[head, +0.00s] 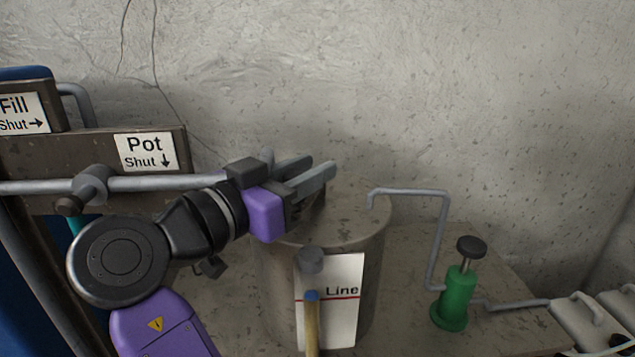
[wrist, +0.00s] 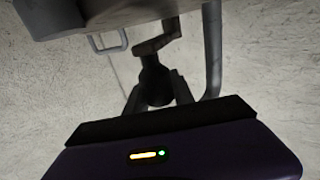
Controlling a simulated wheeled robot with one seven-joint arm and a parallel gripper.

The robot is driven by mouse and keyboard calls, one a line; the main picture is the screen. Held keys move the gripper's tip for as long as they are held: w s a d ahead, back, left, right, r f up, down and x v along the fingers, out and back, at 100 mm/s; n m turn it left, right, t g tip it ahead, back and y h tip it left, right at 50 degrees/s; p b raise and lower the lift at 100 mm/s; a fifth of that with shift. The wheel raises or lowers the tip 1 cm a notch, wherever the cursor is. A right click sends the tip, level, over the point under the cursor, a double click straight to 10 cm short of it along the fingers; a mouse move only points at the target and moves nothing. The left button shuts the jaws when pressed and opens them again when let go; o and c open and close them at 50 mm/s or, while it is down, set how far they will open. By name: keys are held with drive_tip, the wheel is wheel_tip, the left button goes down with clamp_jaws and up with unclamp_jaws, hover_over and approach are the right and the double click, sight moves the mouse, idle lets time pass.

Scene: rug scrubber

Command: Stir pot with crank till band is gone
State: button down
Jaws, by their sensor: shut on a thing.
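The pot (head: 275,290) is a grey, stained cylinder in the middle of the head view. My gripper (head: 318,164) reaches over the left part of its top. In the wrist view the fingers are shut on a dark upright crank handle (wrist: 155,82). The crank arm (wrist: 157,43) joins it there; in the head view the fingers mostly hide the crank. A gauge with a grey cap (head: 312,261) stands before the pot, its column (head: 312,330) yellowish with a blue top. Behind it is a white card marked "Line" (head: 345,275) with a red line, and the blue top sits about level with that line.
At left are a "Pot Shut" sign (head: 146,151), a "Fill Shut" sign (head: 22,113) and a grey valve bar (head: 150,184). Right of the pot stand a green pump (head: 456,295) and a bent pipe (head: 441,235). A concrete wall (head: 450,80) closes the back.

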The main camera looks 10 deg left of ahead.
drive_tip(key=shift+a, duration=0.45)
idle(0.4)
drive_tip(key=c, duration=1.1)
unclamp_jaws()
drive_tip(key=shift+s, duration=0.1)
drive_tip(key=shift+b+v, duration=0.9)
drive_tip(key=shift+v, duration=2.9)
drive_tip(key=shift+f, duration=0.1)
drive_tip(key=shift+c, duration=0.3)
